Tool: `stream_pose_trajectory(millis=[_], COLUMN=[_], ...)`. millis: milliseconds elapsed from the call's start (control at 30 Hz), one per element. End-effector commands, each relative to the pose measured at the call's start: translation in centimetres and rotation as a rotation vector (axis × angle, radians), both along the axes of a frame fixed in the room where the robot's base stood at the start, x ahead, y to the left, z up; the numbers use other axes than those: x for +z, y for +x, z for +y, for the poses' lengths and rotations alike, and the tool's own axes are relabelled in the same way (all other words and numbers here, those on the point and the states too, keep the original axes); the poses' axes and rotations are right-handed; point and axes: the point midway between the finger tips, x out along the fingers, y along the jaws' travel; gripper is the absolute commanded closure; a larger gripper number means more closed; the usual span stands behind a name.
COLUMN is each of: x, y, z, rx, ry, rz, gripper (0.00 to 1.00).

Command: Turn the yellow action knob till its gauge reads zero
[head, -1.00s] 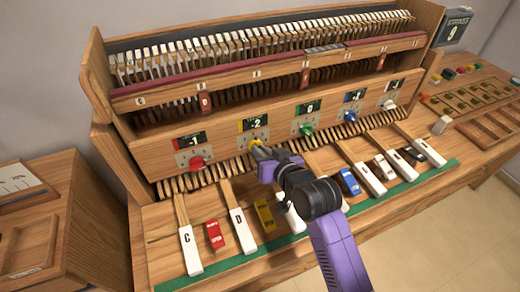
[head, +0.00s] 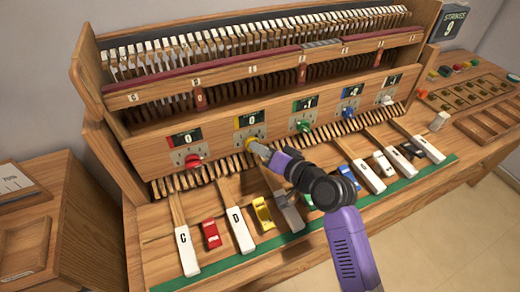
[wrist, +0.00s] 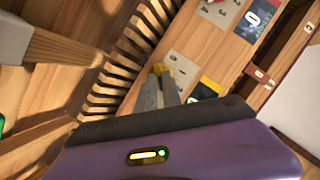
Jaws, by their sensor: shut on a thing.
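The yellow knob (head: 251,144) is on the front panel, second from the left, below its yellow-edged gauge (head: 250,120). That gauge appears to read 0 in the head view. My gripper (head: 259,149) is shut on the yellow knob, coming from the lower right. In the wrist view, my gripper's fingers (wrist: 164,88) reach up to the yellow knob (wrist: 160,69), only a sliver of which shows. The yellow gauge (wrist: 207,90) is partly hidden there by my gripper.
A red knob (head: 193,161) is left of the yellow one, its gauge (head: 186,138) reading 0. Green (head: 303,126), blue (head: 348,112) and white (head: 387,101) knobs follow to the right. Loose white keys and coloured blocks lie on the ledge (head: 150,255) below, under my arm.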

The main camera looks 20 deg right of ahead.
Motion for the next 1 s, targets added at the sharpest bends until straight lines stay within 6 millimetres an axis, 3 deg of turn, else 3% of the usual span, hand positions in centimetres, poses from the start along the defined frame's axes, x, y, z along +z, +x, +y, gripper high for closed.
stream_pose_trajectory(millis=[367, 400, 500, 833, 1000], x=[-0.1, -0.1, -0.1, 0.0, 0.4], y=[0.0, 0.0, 0.0, -0.2, -2.1], z=[0.0, 0.0, 0.0, -0.1, -0.6], rx=[0.000, -0.001, 0.000, -0.001, -0.001], ry=[0.003, 0.002, 0.003, 0.002, 0.002], rz=[0.002, 0.002, 0.002, 0.001, 0.001], gripper=[1.00, 0.82, 0.68, 0.68, 0.68])
